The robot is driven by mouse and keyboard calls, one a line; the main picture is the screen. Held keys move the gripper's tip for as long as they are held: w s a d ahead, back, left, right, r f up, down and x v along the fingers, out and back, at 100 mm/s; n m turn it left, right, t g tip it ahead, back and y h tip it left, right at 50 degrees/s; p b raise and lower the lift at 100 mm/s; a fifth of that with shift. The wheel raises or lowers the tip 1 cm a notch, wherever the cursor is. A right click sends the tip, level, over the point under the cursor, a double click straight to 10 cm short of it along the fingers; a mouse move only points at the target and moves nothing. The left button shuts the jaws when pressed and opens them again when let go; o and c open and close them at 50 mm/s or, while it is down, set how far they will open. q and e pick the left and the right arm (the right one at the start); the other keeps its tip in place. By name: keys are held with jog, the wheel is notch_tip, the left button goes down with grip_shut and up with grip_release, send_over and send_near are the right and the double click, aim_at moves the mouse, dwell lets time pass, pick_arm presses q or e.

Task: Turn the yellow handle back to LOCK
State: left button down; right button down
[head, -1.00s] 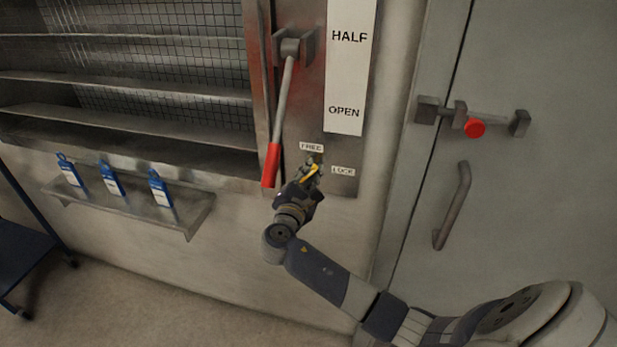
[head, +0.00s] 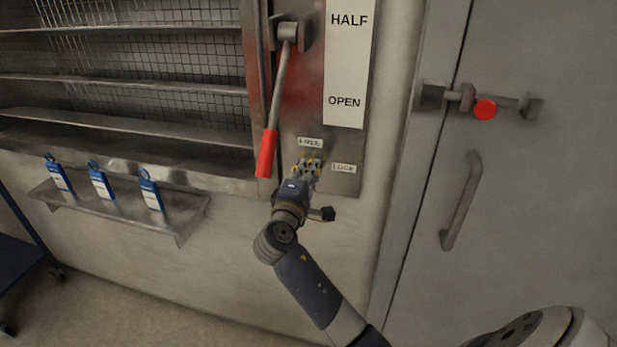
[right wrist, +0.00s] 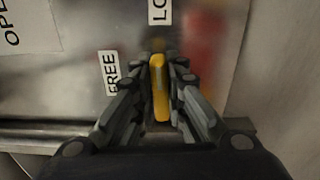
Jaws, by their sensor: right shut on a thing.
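The yellow handle (right wrist: 160,88) shows in the right wrist view between my right gripper's two fingers (right wrist: 162,95). The gripper is shut on it. The handle stands upright in that picture, its top end just under the LOCK label (right wrist: 160,11), with the FREE label (right wrist: 110,73) to its left. In the head view my right gripper (head: 308,167) is at the panel, below the FREE label (head: 310,143) and left of the LOCK label (head: 344,168). There the fingers mostly hide the handle. My left gripper is not in view.
A lever with a red grip (head: 266,153) hangs just left of my right gripper, close to it. Left of it are shelves and a ledge (head: 120,209) with blue tags. A grey door with a handle (head: 462,200) and red-knobbed bolt (head: 485,109) stands right.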

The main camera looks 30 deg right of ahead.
jog(key=shift+m, duration=0.5)
jog(key=c, duration=1.6)
grip_release()
jog(key=v, duration=1.2)
jog(key=shift+f, duration=0.1)
